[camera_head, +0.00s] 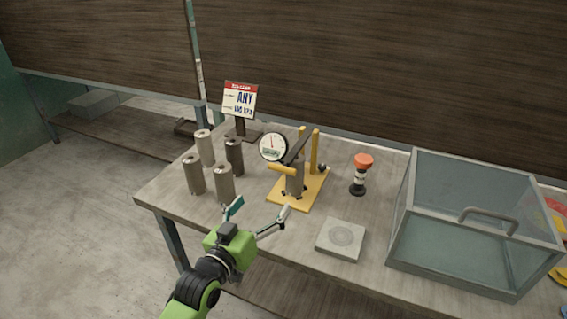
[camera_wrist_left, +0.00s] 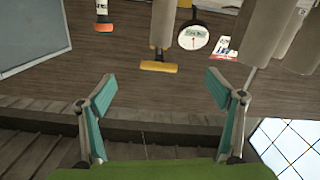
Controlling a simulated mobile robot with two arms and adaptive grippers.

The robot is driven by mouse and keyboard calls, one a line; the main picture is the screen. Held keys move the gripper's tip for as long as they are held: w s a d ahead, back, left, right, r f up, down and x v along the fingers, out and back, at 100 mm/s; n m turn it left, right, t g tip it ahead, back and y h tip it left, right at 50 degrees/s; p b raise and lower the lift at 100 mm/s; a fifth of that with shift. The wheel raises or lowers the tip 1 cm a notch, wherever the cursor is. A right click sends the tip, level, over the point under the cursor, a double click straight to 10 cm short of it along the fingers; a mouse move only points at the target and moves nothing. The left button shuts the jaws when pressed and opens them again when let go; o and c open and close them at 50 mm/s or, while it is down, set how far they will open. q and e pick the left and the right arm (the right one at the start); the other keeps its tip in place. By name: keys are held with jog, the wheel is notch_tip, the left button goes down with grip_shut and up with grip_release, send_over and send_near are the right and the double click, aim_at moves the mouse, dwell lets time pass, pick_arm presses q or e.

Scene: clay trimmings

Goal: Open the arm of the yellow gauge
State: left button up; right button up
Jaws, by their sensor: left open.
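The yellow gauge (camera_head: 300,190) stands on the table, with a yellow base, two yellow posts, a white round dial (camera_head: 273,147) and a dark arm with a yellow handle (camera_head: 282,170). In the left wrist view, the yellow handle (camera_wrist_left: 145,67) and the dial (camera_wrist_left: 193,38) show at the top. My left gripper (camera_head: 260,212) is open and empty, in front of the gauge near the table's front edge, apart from the handle. My right gripper is not in view.
Several grey cylinders (camera_head: 205,148) stand left of the gauge. A sign (camera_head: 239,99) is behind them. An orange-topped bottle (camera_head: 360,175), a square grey plate (camera_head: 341,239) and a glass case (camera_head: 475,226) are to the right.

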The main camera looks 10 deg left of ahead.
aim_at(281, 171)
pick_arm(q)
jog(key=shift+t, duration=0.3)
jog(key=w+d, duration=0.1)
jog(key=w, duration=0.3)
jog(key=w+r+p, duration=0.1)
jog(key=w, duration=0.4)
jog(key=w+d+r+p, duration=0.1)
jog(key=w, duration=0.4)
jog(key=shift+d+r, duration=0.2)
jog(key=shift+d, duration=0.1)
